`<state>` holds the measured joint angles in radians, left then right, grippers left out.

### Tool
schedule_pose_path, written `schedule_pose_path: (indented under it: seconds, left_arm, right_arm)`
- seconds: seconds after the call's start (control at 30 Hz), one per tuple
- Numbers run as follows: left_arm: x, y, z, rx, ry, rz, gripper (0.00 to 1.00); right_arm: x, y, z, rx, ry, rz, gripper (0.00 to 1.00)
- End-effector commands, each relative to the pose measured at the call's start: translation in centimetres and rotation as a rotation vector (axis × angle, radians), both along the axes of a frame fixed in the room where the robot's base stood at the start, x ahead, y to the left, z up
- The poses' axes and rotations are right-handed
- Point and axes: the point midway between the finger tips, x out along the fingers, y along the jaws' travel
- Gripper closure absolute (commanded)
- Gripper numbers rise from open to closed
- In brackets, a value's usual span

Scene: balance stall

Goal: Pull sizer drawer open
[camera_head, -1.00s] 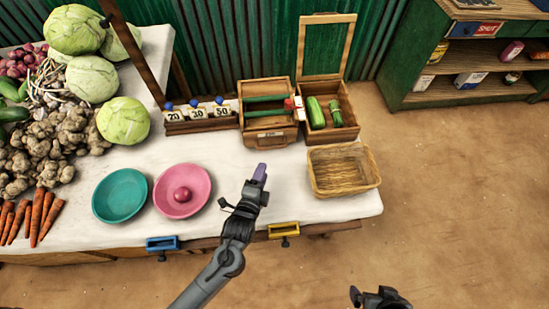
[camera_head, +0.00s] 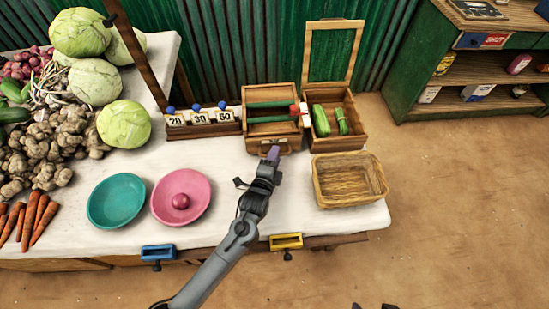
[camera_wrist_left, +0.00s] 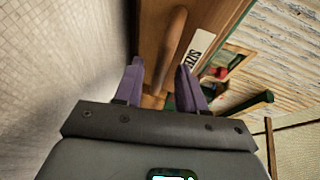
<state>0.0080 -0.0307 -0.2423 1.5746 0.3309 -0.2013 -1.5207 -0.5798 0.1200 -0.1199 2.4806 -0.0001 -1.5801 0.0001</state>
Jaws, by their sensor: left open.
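The sizer drawer (camera_head: 290,138) is the front of a wooden box with green bars at the back middle of the table. In the left wrist view its wooden front (camera_wrist_left: 215,22) shows a white label, partly readable as "SIZE". A rounded wooden bar handle (camera_wrist_left: 174,42) stands out from that front. My left gripper (camera_head: 273,154) is open just in front of the drawer. In the left wrist view, the purple fingers of the left gripper (camera_wrist_left: 160,72) lie on either side of the handle's near end; contact cannot be told. Only dark scraps of my right gripper show at the bottom edge.
An open box with green vegetables (camera_head: 349,133) stands right of the sizer box, and number blocks (camera_head: 200,118) stand left. A wicker basket (camera_head: 350,200) is at front right. Pink (camera_head: 196,211) and teal (camera_head: 116,222) bowls are at front left.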

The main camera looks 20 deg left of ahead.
Motion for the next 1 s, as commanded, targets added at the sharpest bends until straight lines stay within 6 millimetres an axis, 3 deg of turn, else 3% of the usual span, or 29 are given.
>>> schedule_pose_path:
  seconds: [0.3, 0.57, 1.0]
  left_arm:
    - [0.17, 0.01, -0.01, -0.001, 0.000, 0.000, 0.60]
    - [0.15, 0.00, -0.02, 0.000, 0.000, 0.000, 1.00]
    - [-0.15, -0.13, 0.14, 0.000, 0.001, 0.000, 1.00]
  right_arm:
    - [-0.01, 0.00, -0.07, 0.000, 0.001, 0.000, 0.02]
    - [-0.02, 0.00, -0.08, 0.000, 0.001, 0.000, 0.02]
    - [-0.03, 0.00, 0.38, 0.000, 0.002, 0.000, 0.02]
